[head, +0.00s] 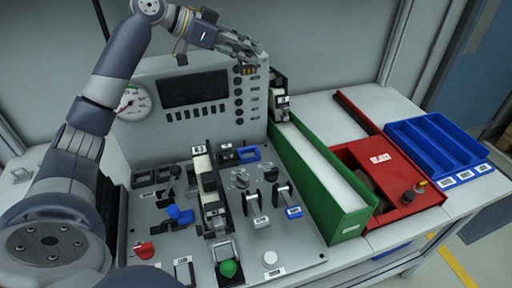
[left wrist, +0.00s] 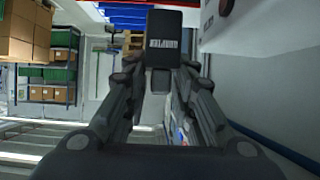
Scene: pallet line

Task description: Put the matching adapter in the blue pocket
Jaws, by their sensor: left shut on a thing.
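My left gripper (head: 246,50) is raised in front of the upper right part of the grey panel, its arm coming in from the left. In the left wrist view its fingers are shut on a black block (left wrist: 163,35) with a white printed label, too blurred to read. I take this block for an adapter; in the head view I cannot make it out clearly. A small blue-framed pocket (head: 248,154) sits on the console deck, well below the gripper. My right gripper is not in view.
A black and white column of parts (head: 208,185) stands mid-deck among levers and knobs. A green channel (head: 349,222) runs along the right, with black and white parts (head: 279,98) at its far end. Beyond are a red box (head: 370,155) and a blue tray (head: 440,145) with empty compartments.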

